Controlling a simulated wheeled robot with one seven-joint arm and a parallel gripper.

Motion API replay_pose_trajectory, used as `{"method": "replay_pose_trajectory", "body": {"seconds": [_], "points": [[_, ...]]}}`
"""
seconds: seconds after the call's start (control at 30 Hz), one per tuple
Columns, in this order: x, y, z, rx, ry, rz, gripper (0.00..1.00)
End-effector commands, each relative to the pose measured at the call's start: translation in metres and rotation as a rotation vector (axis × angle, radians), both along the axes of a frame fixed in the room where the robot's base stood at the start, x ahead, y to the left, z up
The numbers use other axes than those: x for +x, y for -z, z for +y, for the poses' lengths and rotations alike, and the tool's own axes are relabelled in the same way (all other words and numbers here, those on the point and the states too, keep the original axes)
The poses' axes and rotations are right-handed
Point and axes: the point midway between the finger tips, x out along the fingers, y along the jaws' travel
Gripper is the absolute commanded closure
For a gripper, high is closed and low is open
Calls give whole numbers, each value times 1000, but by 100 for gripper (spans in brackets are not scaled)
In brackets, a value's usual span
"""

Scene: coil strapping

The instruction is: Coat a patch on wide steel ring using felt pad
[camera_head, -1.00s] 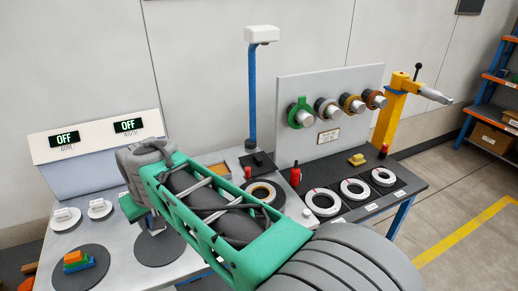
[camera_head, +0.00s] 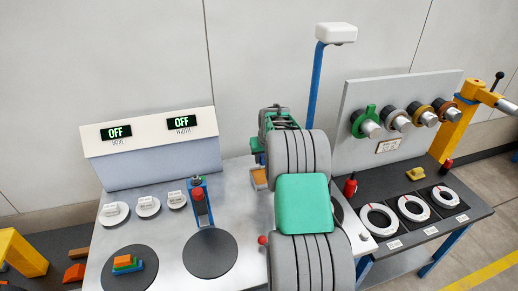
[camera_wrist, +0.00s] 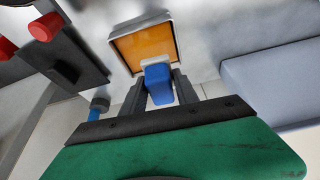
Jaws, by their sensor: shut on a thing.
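In the wrist view, my gripper (camera_wrist: 158,88) is shut on the blue handle of the felt pad (camera_wrist: 158,88). The pad's pale end points at a shallow tray with an orange-yellow inside (camera_wrist: 145,48); whether they touch cannot be told. In the head view, this tray (camera_head: 259,179) shows just left of my arm, and the gripper tips are hidden behind the arm. White rings lie on the right bench: one (camera_head: 366,225), another (camera_head: 400,213) and a third (camera_head: 433,195). I cannot tell which is the wide steel ring. Another spot is mostly hidden behind my arm.
A console (camera_head: 150,150) with two OFF displays stands at the back left. A red-topped blue device (camera_head: 199,203) stands beside a bare dark disc (camera_head: 209,254). Coloured blocks (camera_head: 127,264) sit on another disc. A lamp post (camera_head: 316,85) and peg panel (camera_head: 395,105) stand at the back.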

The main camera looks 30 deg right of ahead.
Motion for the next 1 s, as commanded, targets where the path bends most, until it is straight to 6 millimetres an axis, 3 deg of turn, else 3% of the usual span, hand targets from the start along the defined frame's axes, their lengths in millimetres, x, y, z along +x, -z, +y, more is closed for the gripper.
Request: {"method": "replay_pose_trajectory", "body": {"seconds": [0.03, 0.17, 0.37, 0.7, 1.0], "points": [[0, 7, -12, 0, 12, 0, 97], [2, 17, -22, 1, 19, -1, 97], [5, 30, -16, 1, 9, -1, 97], [5, 71, -16, 1, 9, -1, 97], [4, 78, -17, 1, 12, -2, 97]]}}
